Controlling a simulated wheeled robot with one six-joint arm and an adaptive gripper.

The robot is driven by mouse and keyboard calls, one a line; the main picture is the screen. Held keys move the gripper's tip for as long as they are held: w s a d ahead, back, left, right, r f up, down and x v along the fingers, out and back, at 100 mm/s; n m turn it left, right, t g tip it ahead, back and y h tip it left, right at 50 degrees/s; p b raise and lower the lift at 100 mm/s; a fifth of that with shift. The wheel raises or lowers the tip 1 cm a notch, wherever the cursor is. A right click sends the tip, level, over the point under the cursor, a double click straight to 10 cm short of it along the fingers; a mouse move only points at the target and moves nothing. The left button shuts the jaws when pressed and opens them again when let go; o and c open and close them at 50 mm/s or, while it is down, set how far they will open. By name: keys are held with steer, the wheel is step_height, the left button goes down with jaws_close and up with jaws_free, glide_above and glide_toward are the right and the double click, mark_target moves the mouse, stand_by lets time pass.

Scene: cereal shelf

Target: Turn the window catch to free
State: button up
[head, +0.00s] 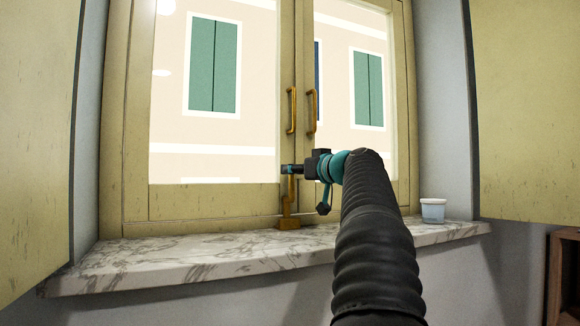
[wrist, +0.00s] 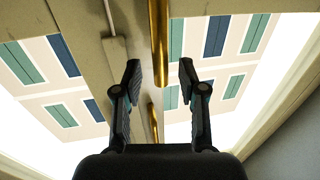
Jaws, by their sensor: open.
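The window catch (head: 288,222) is a brass fitting at the foot of the window, on the centre line where the two sashes meet. Its narrow lever (head: 291,190) stands upright from the base. My gripper (head: 289,169) is at the lever's upper end, reaching in from the right and covering part of it. In the wrist view my gripper (wrist: 160,75) is open, with one finger on each side of a brass bar (wrist: 158,35), which looks like the lever. A gap shows beside each finger, and I see no contact.
Two brass pull handles (head: 291,110) (head: 312,111) hang on the sashes above my gripper. A small pale cup (head: 433,210) stands at the right on the marble sill (head: 190,262). Yellowish panels flank the window. The left part of the sill is clear.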

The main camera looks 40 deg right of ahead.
steer(key=shift+w, duration=0.9)
jaws_close()
